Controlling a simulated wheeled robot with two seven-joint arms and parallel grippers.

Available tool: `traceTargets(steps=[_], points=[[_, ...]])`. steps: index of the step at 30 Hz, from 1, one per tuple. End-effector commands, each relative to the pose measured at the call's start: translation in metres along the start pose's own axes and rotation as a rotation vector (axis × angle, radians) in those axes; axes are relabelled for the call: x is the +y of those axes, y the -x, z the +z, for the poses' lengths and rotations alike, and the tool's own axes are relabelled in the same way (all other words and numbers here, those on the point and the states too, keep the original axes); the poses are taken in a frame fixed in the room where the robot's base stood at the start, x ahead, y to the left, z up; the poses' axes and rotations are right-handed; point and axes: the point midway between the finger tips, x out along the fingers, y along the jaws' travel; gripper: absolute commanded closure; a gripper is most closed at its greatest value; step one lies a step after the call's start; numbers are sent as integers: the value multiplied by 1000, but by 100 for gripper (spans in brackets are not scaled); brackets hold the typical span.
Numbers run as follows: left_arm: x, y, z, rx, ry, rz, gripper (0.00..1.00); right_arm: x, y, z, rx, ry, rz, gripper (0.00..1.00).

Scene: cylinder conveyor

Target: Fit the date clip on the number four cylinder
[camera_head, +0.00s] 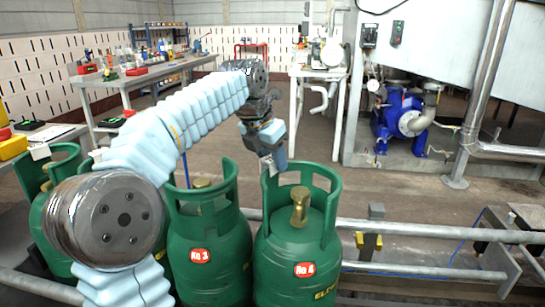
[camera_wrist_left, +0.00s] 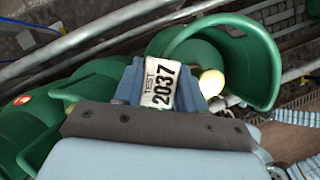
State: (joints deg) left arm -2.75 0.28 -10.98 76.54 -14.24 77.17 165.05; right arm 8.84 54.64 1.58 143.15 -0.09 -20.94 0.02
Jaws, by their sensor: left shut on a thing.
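The number four cylinder (camera_head: 296,262) is green, stands upright and has a red-and-white label, an open collar and a brass valve. My left gripper (camera_head: 272,158) is at the left rim of its collar. In the left wrist view the gripper (camera_wrist_left: 162,98) is shut on the date clip (camera_wrist_left: 163,82), a white tag reading "TEST 2037". The cylinder's collar (camera_wrist_left: 262,62) and pale valve top (camera_wrist_left: 211,83) lie just beyond and to the right of the clip. I cannot tell whether the clip touches the collar. My right gripper is not in view.
The number three cylinder (camera_head: 205,257) stands close on the left, with another green cylinder (camera_head: 65,162) farther left. A metal rail (camera_head: 420,230) runs along the row. A blue pump (camera_head: 402,115) and a workbench (camera_head: 135,78) are farther back.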

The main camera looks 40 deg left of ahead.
Motion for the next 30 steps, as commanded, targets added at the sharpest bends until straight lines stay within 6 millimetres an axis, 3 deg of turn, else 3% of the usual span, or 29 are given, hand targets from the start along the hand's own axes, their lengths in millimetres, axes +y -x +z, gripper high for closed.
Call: traceTargets(steps=[20, 21, 26, 30], points=[[0, -16, -7, 0, 0, 0, 89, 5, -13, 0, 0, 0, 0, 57], [0, -15, -7, 0, 0, 0, 56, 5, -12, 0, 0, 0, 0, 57], [0, -15, -7, 0, 0, 0, 31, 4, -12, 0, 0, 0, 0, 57], [0, -15, -7, 0, 0, 0, 30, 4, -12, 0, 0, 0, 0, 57]])
